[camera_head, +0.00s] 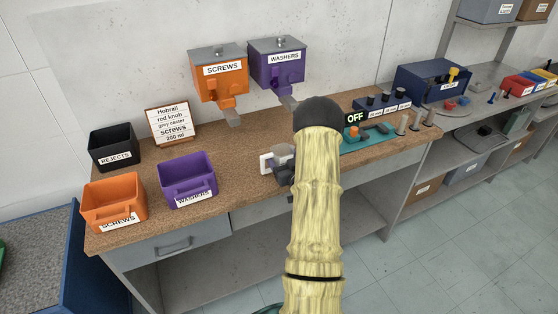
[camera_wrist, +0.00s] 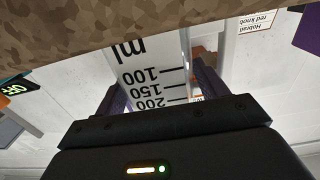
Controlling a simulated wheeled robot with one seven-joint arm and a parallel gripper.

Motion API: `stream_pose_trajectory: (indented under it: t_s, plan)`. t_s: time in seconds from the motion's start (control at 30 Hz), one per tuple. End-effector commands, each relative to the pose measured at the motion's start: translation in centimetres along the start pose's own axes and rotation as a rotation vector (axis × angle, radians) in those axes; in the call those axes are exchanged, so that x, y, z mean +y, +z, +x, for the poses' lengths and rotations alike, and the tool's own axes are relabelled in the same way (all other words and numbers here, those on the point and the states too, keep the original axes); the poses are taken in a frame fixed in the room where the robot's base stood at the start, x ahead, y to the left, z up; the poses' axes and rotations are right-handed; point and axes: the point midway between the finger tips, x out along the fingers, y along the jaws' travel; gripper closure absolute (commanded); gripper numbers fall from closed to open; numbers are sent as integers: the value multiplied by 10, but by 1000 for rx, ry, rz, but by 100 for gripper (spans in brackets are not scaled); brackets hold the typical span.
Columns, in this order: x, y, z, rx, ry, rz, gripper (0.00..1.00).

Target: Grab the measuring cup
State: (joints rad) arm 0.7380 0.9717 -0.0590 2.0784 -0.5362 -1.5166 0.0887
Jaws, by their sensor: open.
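The measuring cup (camera_wrist: 150,68) fills the middle of the wrist view, upside down there, with a pale wall marked "ml", 100, 150 and 200. My gripper (camera_wrist: 157,92) is open, with one dark finger on each side of the cup in the wrist view. I cannot tell whether the fingers touch it. In the head view my arm hides much of the cup and gripper.
On the worktop (camera_head: 240,197) stand an orange screws bin (camera_head: 113,203), a purple washers bin (camera_head: 187,181), a black rejects bin (camera_head: 112,148) and a sign (camera_head: 172,124). Orange (camera_head: 218,78) and purple (camera_head: 277,66) dispensers hang behind. A teal panel (camera_head: 372,137) lies right of my arm.

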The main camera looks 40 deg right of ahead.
Motion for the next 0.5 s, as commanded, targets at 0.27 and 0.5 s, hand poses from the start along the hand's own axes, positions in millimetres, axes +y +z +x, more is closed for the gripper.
stream_pose_trajectory:
  t_s: [0.27,0.5]
  plan:
    - [0,0,0,0,0,0,28]
    - [0,0,-1,0,0,0,38]
